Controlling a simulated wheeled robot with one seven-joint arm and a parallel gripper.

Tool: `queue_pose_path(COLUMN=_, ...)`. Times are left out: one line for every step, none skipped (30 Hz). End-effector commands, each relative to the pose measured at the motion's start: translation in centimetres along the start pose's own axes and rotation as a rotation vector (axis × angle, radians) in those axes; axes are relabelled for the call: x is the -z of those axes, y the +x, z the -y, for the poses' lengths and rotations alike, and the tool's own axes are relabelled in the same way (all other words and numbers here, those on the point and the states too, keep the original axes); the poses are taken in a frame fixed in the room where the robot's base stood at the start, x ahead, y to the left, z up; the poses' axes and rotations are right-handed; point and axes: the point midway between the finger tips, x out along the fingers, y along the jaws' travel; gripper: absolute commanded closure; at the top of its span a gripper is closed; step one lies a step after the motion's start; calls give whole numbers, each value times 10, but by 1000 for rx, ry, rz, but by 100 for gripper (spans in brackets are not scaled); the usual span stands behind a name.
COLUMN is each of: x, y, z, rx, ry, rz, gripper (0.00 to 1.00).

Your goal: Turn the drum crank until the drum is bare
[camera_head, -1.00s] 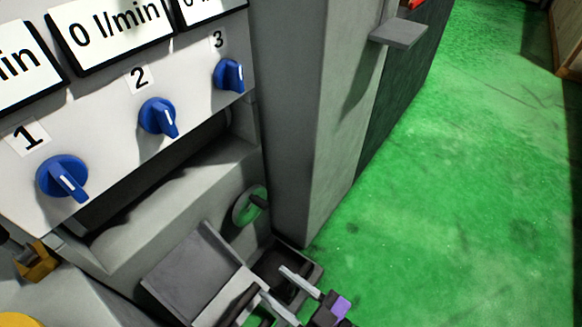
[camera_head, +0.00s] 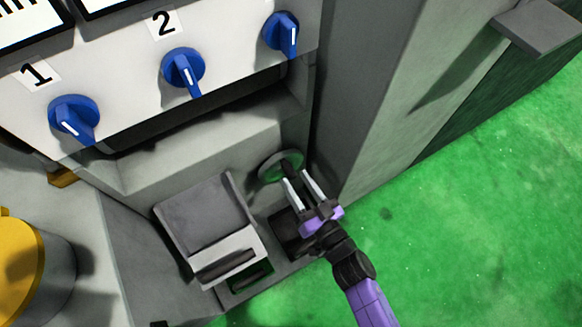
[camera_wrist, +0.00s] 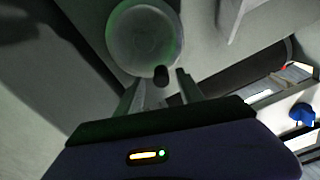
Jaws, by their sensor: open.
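The drum crank (camera_head: 272,172) is a round green-grey disc with a dark handle, low on the machine's front beside the grey column. In the wrist view the disc (camera_wrist: 143,35) is at the top, with its dark knob (camera_wrist: 161,75) at the lower edge. My gripper (camera_head: 296,177) is open, its two pale fingers pointing up at the crank handle. In the wrist view the knob appears between the fingertips of my gripper (camera_wrist: 158,82); I cannot tell whether they touch it. I cannot clearly make out the drum or what is on it.
A grey sloped tray (camera_head: 205,215) stands left of the crank, with a dark bin (camera_head: 288,235) near my gripper. Blue knobs (camera_head: 183,72) line the panel above. The grey column (camera_head: 375,100) rises at right, with a ledge (camera_head: 540,25). Green floor (camera_head: 480,220) is clear at right.

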Motion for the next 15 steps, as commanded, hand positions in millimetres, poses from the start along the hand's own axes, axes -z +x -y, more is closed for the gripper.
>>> queue_pose_path(x=-1, y=10, z=0, rx=1, ry=0, rz=-2, gripper=56)
queue_pose_path(x=-1, y=14, z=0, rx=1, ry=1, rz=-2, gripper=56)
queue_pose_path(x=-1, y=20, z=0, rx=1, ry=1, rz=-2, gripper=56)
queue_pose_path(x=-1, y=24, z=0, rx=1, ry=0, rz=-1, gripper=56)
queue_pose_path(x=-1, y=28, z=0, rx=1, ry=-1, rz=-1, gripper=56)
queue_pose_path(x=-1, y=32, z=0, rx=1, ry=0, rz=-1, gripper=56)
queue_pose_path(x=0, y=36, z=0, rx=1, ry=0, rz=-2, gripper=56)
queue_pose_path(x=-1, y=38, z=0, rx=1, ry=0, rz=-1, gripper=56)
queue_pose_path(x=-1, y=40, z=0, rx=0, ry=0, rz=0, gripper=56)
queue_pose_path(x=-1, y=42, z=0, rx=0, ry=0, rz=0, gripper=56)
queue_pose_path(x=-1, y=43, z=0, rx=0, ry=0, rz=1, gripper=56)
queue_pose_path(x=0, y=45, z=0, rx=-1, ry=0, rz=1, gripper=56)
queue_pose_path(x=0, y=45, z=0, rx=-1, ry=0, rz=1, gripper=56)
queue_pose_path(x=0, y=46, z=0, rx=-1, ry=0, rz=1, gripper=56)
queue_pose_path(x=0, y=46, z=0, rx=-1, ry=0, rz=1, gripper=56)
